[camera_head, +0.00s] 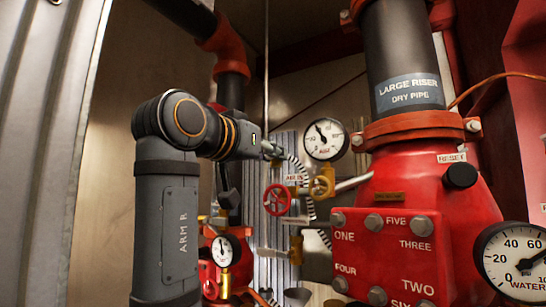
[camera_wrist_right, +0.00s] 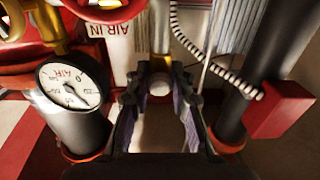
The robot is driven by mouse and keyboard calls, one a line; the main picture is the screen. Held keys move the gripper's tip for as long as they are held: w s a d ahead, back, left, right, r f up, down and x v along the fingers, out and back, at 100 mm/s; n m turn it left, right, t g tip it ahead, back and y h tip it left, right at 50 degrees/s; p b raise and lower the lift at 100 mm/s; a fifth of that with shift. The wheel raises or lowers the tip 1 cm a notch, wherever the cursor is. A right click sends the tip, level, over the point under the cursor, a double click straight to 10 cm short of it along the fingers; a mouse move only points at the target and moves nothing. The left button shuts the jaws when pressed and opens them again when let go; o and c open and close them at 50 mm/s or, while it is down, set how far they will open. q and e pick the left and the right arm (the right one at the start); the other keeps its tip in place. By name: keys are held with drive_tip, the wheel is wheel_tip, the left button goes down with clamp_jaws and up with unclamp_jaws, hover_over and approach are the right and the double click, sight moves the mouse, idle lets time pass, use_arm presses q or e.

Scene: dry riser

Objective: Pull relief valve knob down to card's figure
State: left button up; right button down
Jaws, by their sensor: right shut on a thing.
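My right gripper (camera_head: 276,151) reaches right from the arm marked ARM R in the head view, small and partly hidden by its own wrist. In the right wrist view the fingers (camera_wrist_right: 160,92) are closed around a pale round knob (camera_wrist_right: 159,86), which I take for the relief valve knob. It sits at the end of a brass-coloured stem. An AIR gauge (camera_head: 325,139) hangs just right of the gripper in the head view. An AIR gauge also shows left of the fingers in the wrist view (camera_wrist_right: 73,86). I cannot make out a card with a figure. My left gripper is not in view.
A red handwheel (camera_head: 277,200) and a yellow valve (camera_head: 321,187) sit below the gripper. A ribbed hose (camera_head: 302,172) runs close by. The large red riser (camera_head: 414,180) with numbered bolts and a WATER gauge (camera_head: 514,262) fills the right. A red box (camera_wrist_right: 282,108) stands right of the fingers.

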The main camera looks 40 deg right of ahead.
drive_tip(key=shift+s+a+f, duration=0.1)
drive_tip(key=shift+a+f, duration=0.35)
drive_tip(key=shift+a, duration=0.05)
idle(1.5)
